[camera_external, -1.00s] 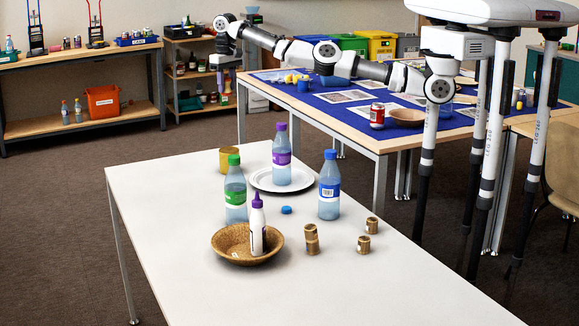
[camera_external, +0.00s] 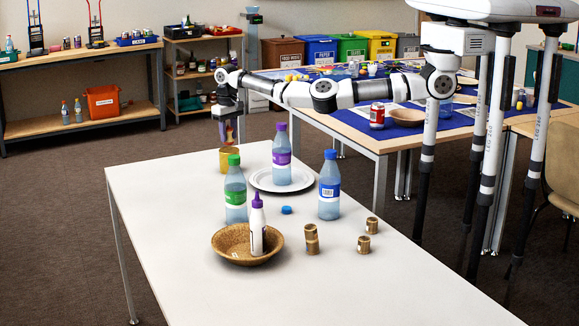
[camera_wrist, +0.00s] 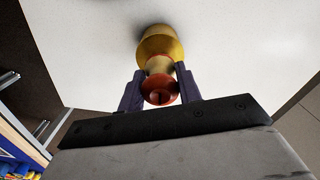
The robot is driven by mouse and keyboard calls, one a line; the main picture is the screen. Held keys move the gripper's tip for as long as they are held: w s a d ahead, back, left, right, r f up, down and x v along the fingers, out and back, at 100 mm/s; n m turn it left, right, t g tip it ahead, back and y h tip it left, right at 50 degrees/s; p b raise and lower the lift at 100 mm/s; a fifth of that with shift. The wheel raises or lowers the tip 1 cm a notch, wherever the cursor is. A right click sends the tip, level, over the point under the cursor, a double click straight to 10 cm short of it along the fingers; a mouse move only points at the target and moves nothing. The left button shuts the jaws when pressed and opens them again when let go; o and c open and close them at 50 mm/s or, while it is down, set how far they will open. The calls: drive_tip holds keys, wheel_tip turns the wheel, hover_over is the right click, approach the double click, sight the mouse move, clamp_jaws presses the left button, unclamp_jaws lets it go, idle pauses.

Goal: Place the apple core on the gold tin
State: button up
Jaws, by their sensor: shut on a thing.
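My gripper (camera_external: 228,130) is shut on the apple core (camera_wrist: 160,92), which has a red end and a pale narrow middle. It hangs between the dark purple fingers, pointing down.
On the white table (camera_external: 160,215), a green-capped bottle (camera_external: 235,192) stands near the tin. A purple-labelled bottle (camera_external: 281,160) stands on a white plate (camera_external: 262,184).

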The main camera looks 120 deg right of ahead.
sight(228, 127)
drive_tip(key=shift+f, duration=0.95)
drive_tip(key=shift+f, duration=0.1)
drive_tip(key=o, duration=1)
drive_tip(key=shift+c, duration=0.2)
wheel_tip(228, 127, up, 12)
drive_tip(key=b, duration=0.3)
